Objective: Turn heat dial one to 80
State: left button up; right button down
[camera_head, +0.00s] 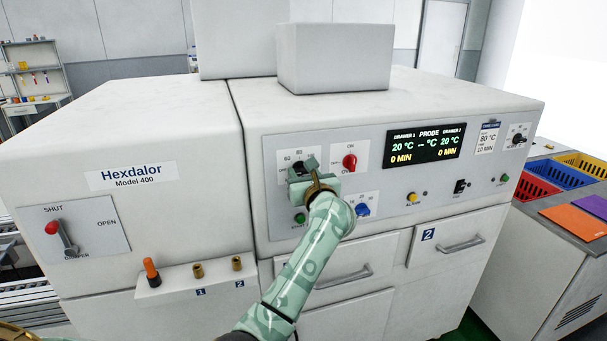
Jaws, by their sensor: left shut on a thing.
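Heat dial one (298,166) is a dark knob on the left of the oven's control panel, with 60 and 80 printed above it. My left gripper (304,172) is shut on this dial and covers most of it. The dial's pointer and its lower marks are hidden, so its setting cannot be read. The display (423,145) shows 20 °C and 0 MIN for both drawers, with dashes for the probe. My right gripper is not in view.
A red switch (349,162) marked ON sits just right of the gripper. A blue dial (362,209) and a green button (299,218) lie close below. A drawer handle (345,277) sticks out under my forearm. A small card (487,137) reads 80 °C.

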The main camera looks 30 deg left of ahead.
pick_arm(q)
jog(key=shift+r+m+p, duration=0.2)
jog(key=shift+m+p, duration=1)
jog(key=shift+p, duration=0.05)
jog(key=m+p, duration=0.5)
jog(key=m, duration=0.1)
jog(key=shift+p, duration=0.4)
jog(key=m+p, duration=0.4)
jog(key=m, duration=0.1)
jog(key=shift+d+m, duration=0.1)
jog(key=shift+m, duration=0.3)
jog(key=shift+f+m+p, duration=0.2)
jog(key=shift+m+p, duration=1)
jog(key=shift+m, duration=0.6)
jog(key=o, duration=1)
jog(key=shift+w+f, duration=0.1)
